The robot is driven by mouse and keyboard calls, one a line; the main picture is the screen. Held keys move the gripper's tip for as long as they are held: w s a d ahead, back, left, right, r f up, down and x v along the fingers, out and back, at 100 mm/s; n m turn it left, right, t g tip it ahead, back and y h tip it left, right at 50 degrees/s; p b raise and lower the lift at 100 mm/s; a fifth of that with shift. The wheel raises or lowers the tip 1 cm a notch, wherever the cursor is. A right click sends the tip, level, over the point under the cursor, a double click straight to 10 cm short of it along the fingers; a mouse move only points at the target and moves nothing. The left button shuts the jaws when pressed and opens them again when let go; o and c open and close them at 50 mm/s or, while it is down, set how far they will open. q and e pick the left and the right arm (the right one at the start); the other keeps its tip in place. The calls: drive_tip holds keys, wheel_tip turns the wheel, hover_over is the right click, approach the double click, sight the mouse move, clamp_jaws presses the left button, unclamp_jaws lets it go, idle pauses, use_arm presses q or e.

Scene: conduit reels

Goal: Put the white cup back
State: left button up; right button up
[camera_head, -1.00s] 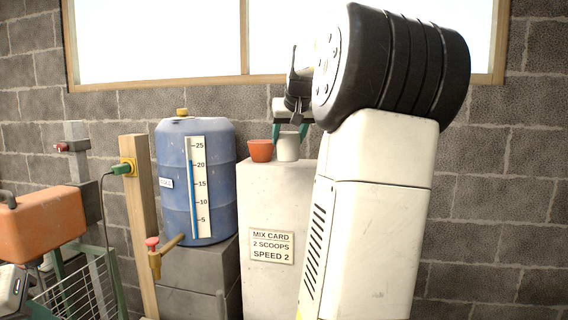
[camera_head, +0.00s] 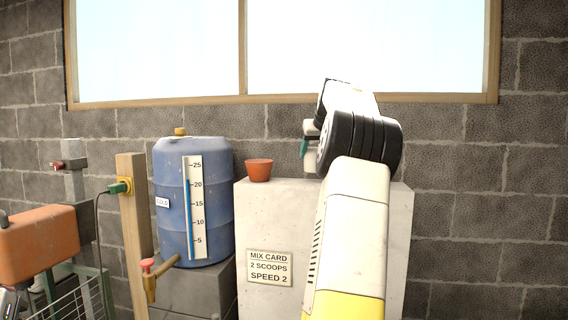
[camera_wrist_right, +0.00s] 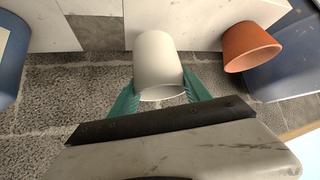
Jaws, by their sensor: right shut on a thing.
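The white cup (camera_wrist_right: 158,62) is between the green fingers of my right gripper (camera_wrist_right: 160,88) in the right wrist view, and the gripper is shut on it. My left gripper is in neither view.
The pale block (camera_head: 290,222) carries a mix card (camera_head: 270,268) on its front. A blue barrel (camera_head: 172,215) with a scale and tap stands left of it. A wooden post (camera_head: 133,220) and an orange machine (camera_head: 40,242) are further left. A block wall is behind.

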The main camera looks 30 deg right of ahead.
sight(313, 162)
drive_tip(key=shift+f, duration=1.8)
drive_tip(key=shift+f, duration=0.1)
drive_tip(key=o, duration=1.5)
drive_tip(key=shift+c, duration=0.2)
